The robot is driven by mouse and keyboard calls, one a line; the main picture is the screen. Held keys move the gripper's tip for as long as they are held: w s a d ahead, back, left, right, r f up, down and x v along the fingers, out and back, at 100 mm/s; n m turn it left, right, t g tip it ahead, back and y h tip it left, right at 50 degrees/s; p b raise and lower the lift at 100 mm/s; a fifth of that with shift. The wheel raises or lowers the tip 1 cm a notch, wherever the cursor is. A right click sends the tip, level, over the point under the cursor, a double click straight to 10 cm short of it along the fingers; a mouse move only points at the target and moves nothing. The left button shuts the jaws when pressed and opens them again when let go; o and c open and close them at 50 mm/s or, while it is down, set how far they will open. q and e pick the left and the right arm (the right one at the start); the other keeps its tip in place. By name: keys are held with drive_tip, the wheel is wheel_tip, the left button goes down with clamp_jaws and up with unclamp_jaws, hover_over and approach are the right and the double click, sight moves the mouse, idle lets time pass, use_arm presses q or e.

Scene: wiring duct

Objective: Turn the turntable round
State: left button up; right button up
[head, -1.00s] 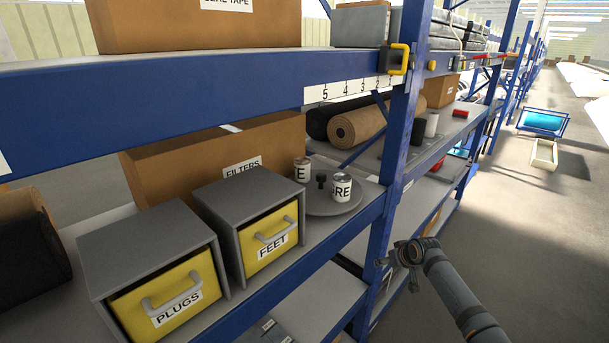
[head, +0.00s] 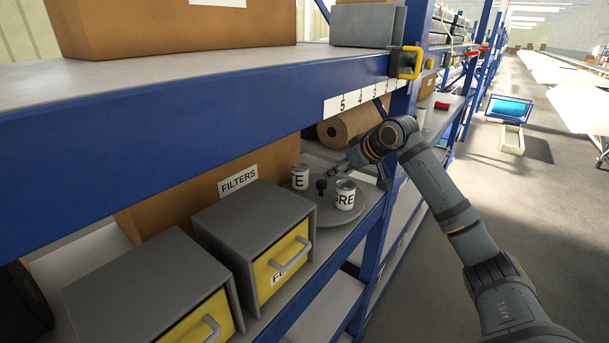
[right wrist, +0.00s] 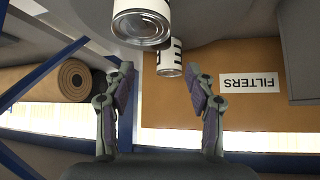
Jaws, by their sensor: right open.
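The grey turntable (head: 325,213) is a round disc on the middle shelf, with a dark knob (head: 321,186) standing up near its middle. A white labelled can (head: 300,177) and a second can (head: 345,196) marked "RE" stand on it. My right gripper (head: 334,172) reaches in over the far side of the turntable, close to the knob and cans. In the right wrist view, upside down, its fingers (right wrist: 160,72) are spread and empty, with the cans beyond and above them. Contact with the turntable cannot be told. My left gripper is not in view.
A "FILTERS" box (head: 165,217) stands behind the turntable. Grey bins with yellow drawers (head: 255,225) stand to its left. A blue upright (head: 408,110) and the upper shelf beam (head: 200,130) bound the opening. A brown roll (head: 345,128) lies behind.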

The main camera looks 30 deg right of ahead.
sight(323, 182)
drive_tip(key=shift+w+a+r, duration=0.1)
drive_tip(key=shift+r, duration=0.1)
drive_tip(key=shift+s+r, duration=0.1)
drive_tip(key=shift+s, duration=0.2)
drive_tip(key=shift+f+p, duration=0.35)
drive_tip(key=shift+p, duration=0.6)
drive_tip(key=shift+p+x, duration=0.5)
drive_tip(key=shift+x, duration=0.25)
drive_tip(key=p+x, duration=0.1)
drive_tip(key=x, duration=0.3)
drive_tip(key=shift+w+f+p, duration=0.1)
drive_tip(key=shift+w+p, duration=0.2)
drive_tip(key=shift+w, duration=0.15)
drive_tip(key=x, duration=0.2)
drive_tip(key=shift+w+f+p, duration=0.2)
drive_tip(key=shift+p, duration=0.15)
drive_tip(key=shift+f, duration=0.15)
drive_tip(key=shift+s, duration=0.1)
drive_tip(key=shift+c, duration=0.9)
drive_tip(key=c, duration=0.7)
clamp_jaws()
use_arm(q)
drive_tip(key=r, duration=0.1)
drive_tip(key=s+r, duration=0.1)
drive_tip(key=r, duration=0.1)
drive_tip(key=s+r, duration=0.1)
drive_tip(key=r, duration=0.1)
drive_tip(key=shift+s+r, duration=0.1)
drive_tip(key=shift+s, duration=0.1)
